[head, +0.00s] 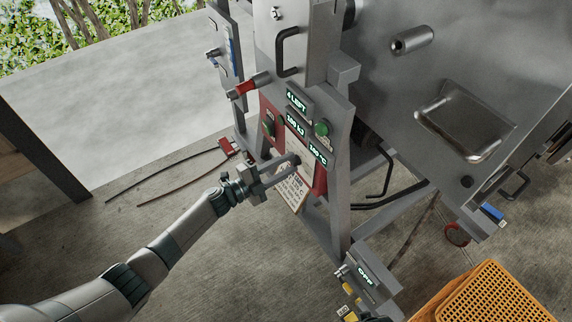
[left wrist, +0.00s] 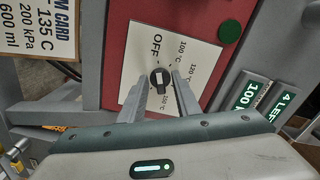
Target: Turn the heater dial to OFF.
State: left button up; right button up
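The heater dial (left wrist: 159,78) is a small dark knob with a white mark, on a white plate (left wrist: 180,50) printed OFF and several temperatures. OFF is at the dial's upper left in the left wrist view. I cannot tell exactly which label the mark points to. My left gripper (head: 294,166) reaches the plate in the head view. In the left wrist view its two fingers (left wrist: 162,88) stand apart, one on each side of the dial. I see no clear grip on it. My right gripper is not in view.
A printed card (head: 290,192) hangs below. A red-handled lever (head: 247,87) juts out at upper left. An orange crate (head: 490,292) stands at lower right.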

pick_arm(q)
jog(key=shift+s+a, duration=0.1)
